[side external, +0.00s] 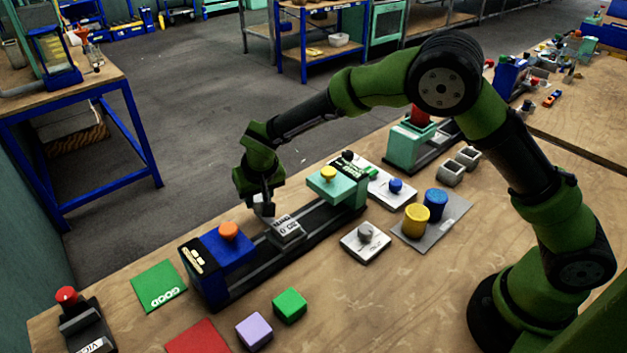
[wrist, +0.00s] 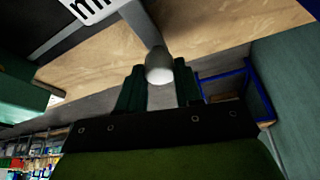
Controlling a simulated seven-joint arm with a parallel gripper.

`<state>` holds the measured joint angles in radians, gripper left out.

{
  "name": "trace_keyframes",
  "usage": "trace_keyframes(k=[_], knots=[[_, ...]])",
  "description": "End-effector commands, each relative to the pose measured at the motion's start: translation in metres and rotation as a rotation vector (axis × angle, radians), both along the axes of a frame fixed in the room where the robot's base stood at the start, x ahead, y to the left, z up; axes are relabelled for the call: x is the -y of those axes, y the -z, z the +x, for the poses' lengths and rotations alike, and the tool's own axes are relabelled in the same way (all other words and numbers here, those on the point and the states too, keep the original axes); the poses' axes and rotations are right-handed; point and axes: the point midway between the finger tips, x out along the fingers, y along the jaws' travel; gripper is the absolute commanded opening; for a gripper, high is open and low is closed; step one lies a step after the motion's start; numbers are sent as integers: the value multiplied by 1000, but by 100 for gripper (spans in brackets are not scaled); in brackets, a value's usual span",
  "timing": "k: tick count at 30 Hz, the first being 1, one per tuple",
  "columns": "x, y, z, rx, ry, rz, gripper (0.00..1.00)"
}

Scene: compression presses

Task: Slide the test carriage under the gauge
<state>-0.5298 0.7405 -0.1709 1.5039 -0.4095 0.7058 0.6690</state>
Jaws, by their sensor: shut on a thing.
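The test carriage (side external: 286,229) is a small grey block with a white label, sitting on a dark rail (side external: 318,219). My gripper (side external: 264,208) is at its far left side. In the wrist view my gripper (wrist: 160,85) is shut on a rounded grey knob (wrist: 159,66) at the end of a grey bar, which appears to be the carriage's handle. A white label (wrist: 92,8) shows at the top there. A teal head with a yellow knob (side external: 328,173) stands over the right part of the rail and looks like the gauge. The carriage is left of it, not under it.
A blue block with an orange knob (side external: 228,231) stands at the rail's left end. A green GOOD mat (side external: 158,286), red mat (side external: 198,339), purple cube (side external: 254,330) and green cube (side external: 290,306) lie in front. A grey-knobbed plate (side external: 365,242) lies right of the rail.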

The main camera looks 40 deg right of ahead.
Motion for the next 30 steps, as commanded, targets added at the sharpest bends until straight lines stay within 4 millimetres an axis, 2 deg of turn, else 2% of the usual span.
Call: trace_keyframes(k=[2,5,12,15,19,29,30], knots=[[5,-1,0,-1,2,0,0],[23,0,0,-2,6,0,0],[90,-1,0,-1,8,0,0],[110,0,0,-1,6,1,0],[123,-1,0,0,3,0,0],[128,0,0,-1,5,-4,0],[128,0,0,-1,5,-5,41]])
